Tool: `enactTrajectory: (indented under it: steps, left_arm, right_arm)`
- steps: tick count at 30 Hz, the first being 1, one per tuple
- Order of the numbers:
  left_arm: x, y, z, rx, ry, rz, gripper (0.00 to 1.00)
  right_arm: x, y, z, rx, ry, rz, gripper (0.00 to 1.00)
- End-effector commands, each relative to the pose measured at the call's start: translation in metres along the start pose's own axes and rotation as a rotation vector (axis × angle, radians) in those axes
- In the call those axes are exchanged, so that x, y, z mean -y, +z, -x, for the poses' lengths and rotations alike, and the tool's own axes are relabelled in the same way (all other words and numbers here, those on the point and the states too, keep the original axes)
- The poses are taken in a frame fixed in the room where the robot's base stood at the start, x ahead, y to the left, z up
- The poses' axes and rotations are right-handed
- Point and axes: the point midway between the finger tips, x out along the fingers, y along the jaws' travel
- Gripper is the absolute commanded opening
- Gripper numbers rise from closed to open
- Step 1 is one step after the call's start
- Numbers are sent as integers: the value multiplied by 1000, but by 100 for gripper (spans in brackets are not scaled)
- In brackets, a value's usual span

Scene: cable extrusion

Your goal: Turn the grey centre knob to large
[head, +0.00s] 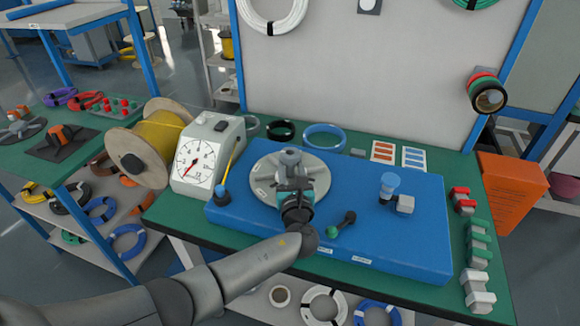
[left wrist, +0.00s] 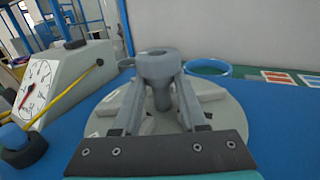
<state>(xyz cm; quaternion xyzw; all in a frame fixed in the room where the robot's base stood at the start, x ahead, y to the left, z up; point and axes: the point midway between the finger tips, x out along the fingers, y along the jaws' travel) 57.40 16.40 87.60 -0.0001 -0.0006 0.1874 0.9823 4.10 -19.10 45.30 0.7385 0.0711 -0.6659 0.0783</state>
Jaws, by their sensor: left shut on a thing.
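The grey centre knob (head: 290,158) stands on a round light-grey dial plate (head: 262,180) on top of the blue machine box (head: 415,235). My left gripper (head: 292,183) reaches over the plate from the front and is shut on the knob. In the left wrist view the knob (left wrist: 158,64) rises between the two fingers (left wrist: 158,96), its wide round head above them and its stem between them. Labels on the plate (left wrist: 225,108) are partly hidden by the fingers and too small to read. My right gripper is in neither view.
A white gauge box (head: 208,152) with a red needle stands left of the blue box. A yellow cable spool (head: 160,140) is beyond it. A black lever with a green end (head: 342,225) and a light-blue knob (head: 390,181) are right of my gripper. Red, green and white blocks line the right edge.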

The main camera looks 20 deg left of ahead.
Motion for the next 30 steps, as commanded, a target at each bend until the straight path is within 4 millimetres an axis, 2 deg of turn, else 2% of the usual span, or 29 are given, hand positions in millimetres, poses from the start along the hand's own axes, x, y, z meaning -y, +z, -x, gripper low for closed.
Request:
enactTrajectory:
  steps: [7, 17, 18, 21, 30]
  left_arm:
    - [2, 0, 0, -1, 111, 1, 0]
    - [2, 0, 0, -1, 118, -1, 0]
    - [2, 0, 0, -1, 117, -1, 46]
    - [2, 0, 0, -1, 117, -1, 57]
    - [2, 0, 3, -2, 116, -1, 57]
  right_arm:
    - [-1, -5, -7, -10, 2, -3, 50]
    - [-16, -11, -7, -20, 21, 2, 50]
    - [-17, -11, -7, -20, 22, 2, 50]
    - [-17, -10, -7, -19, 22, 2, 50]
    - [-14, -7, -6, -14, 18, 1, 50]
